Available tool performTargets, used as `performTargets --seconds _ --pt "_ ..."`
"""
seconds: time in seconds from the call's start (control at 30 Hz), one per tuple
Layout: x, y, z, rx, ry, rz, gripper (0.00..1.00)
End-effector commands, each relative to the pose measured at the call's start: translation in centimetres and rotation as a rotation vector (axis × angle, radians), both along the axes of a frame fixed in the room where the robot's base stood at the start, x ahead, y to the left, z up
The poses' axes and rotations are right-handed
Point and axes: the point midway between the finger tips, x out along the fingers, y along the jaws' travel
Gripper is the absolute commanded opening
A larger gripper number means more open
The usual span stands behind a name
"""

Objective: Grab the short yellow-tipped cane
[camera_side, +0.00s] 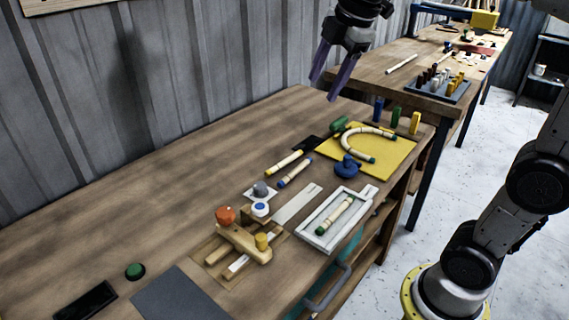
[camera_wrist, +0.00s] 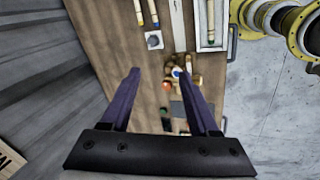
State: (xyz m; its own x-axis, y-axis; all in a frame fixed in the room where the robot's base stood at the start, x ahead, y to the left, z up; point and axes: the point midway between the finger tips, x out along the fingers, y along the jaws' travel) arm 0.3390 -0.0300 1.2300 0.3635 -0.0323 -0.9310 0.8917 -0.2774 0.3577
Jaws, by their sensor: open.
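The short yellow-tipped cane (camera_side: 284,163) lies flat on the workbench, pale with yellow ends. In the wrist view the yellow-tipped cane (camera_wrist: 140,13) shows at the top edge, partly cut off. A similar blue-tipped cane (camera_side: 295,172) lies close beside it, on the side towards the tray; it also shows in the wrist view (camera_wrist: 154,12). My gripper (camera_side: 326,90) is high above the bench, up and to the right of the canes in the side view. Its two purple fingers are apart with nothing between them, as the wrist view (camera_wrist: 158,74) also shows.
A white tray (camera_side: 368,207) holds a green-tipped cane (camera_side: 334,216). A bent cane (camera_side: 352,139) lies on a yellow mat (camera_side: 393,160) near several upright coloured pegs. A wooden jig (camera_side: 244,243) stands nearer the front. The corrugated wall borders the bench; its left part is mostly clear.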

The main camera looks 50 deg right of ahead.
Motion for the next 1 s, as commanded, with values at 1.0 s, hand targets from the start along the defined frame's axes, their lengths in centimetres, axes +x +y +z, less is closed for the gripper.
performTargets --seconds 1.0 --pt "20.6 -12.4 -21.0 -0.013 0.378 0.249 0.61"
